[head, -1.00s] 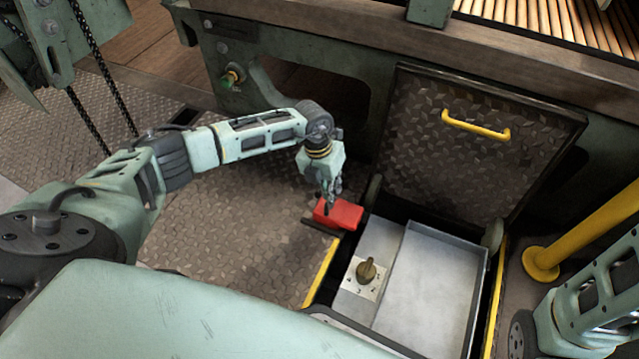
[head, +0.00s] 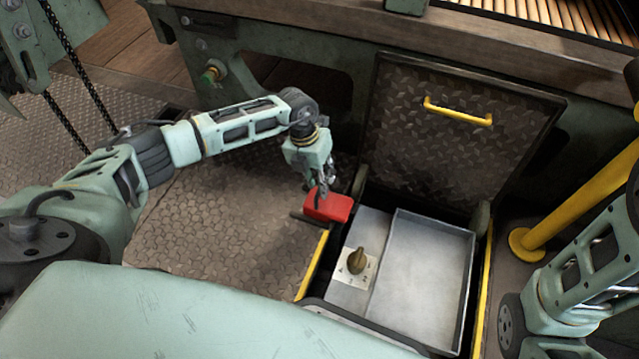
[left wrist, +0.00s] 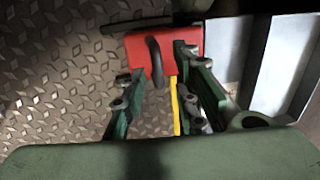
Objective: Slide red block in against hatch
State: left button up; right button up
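The red block (head: 331,208) rests at the left edge of the floor opening, near the foot of the raised hatch (head: 462,135). The hatch is a dark tread plate with a yellow handle and stands open, leaning back. My left gripper (head: 321,196) points down at the block's top. In the left wrist view the block (left wrist: 137,52) has a dark curved loop (left wrist: 155,60) on it. The fingers stand apart on either side of the loop, the right one overlapping the block's face; contact is unclear. My right arm shows at the right edge; its gripper is outside the view.
A metal tray (head: 425,275) and a brass knob on a pale plate (head: 357,262) lie in the opening. A dark bar (head: 303,217) sits beside the block. A yellow post (head: 580,200) stands right. The tread-plate floor (head: 215,225) at left is clear.

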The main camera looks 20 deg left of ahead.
pick_arm(q)
notch_tip(320, 180, up, 10)
jog(key=a, duration=0.2)
jog(key=shift+s+d, duration=0.15)
dwell(0.4)
